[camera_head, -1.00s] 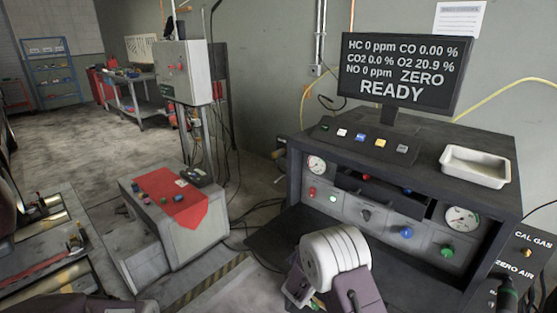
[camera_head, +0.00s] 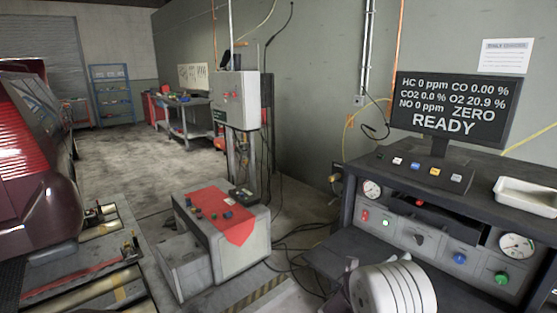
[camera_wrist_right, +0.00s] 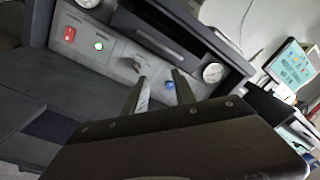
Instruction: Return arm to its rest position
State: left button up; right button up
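My right arm shows at the bottom of the head view as a white ribbed link in front of the analyzer console (camera_head: 395,205). In the right wrist view, my right gripper (camera_wrist_right: 158,82) has its two fingers apart with nothing between them. The fingers point toward the console's front panel (camera_wrist_right: 112,55), near a blue knob (camera_wrist_right: 169,85), and I cannot tell how far away they are. In the head view the fingers are mostly hidden by the arm or cut off by the frame. My left arm and gripper are not in view.
A monitor (camera_head: 455,108) reading READY and a white tray (camera_head: 527,197) stand on the console. A grey box (camera_head: 240,252) with a red cloth (camera_head: 222,210) stands left of it. Rollers (camera_head: 90,285) and a dark red car (camera_head: 35,190) are at left. Floor (camera_head: 135,160) is open behind.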

jog(key=s+d+r+m+g+p, duration=0.2)
jog(key=s+d+m+g, duration=0.15)
jog(key=s, duration=0.35)
jog(key=s+d+r+m+g+p, duration=0.2)
jog(key=s+r+m+g, duration=0.15)
jog(key=s+m, duration=0.2)
jog(key=s+a+f+m+g+y+p, duration=0.25)
jog(key=s+f+m+g+y, duration=0.3)
jog(key=s, duration=0.55)
jog(key=s+a+f+m+y, duration=0.5)
jog(key=s+a+m+y, duration=0.1)
jog(key=a+m, duration=0.4)
jog(key=w+a+f+m+t+y, duration=0.2)
jog(key=w+a+m+t+y, duration=0.1)
jog(key=a+m, duration=0.5)
jog(key=shift+w+f+m, duration=0.15)
jog(key=shift+w+m, duration=0.1)
jog(key=shift+m, duration=0.8)
jog(key=shift+s+a+y, duration=0.1)
jog(key=shift+y, duration=0.15)
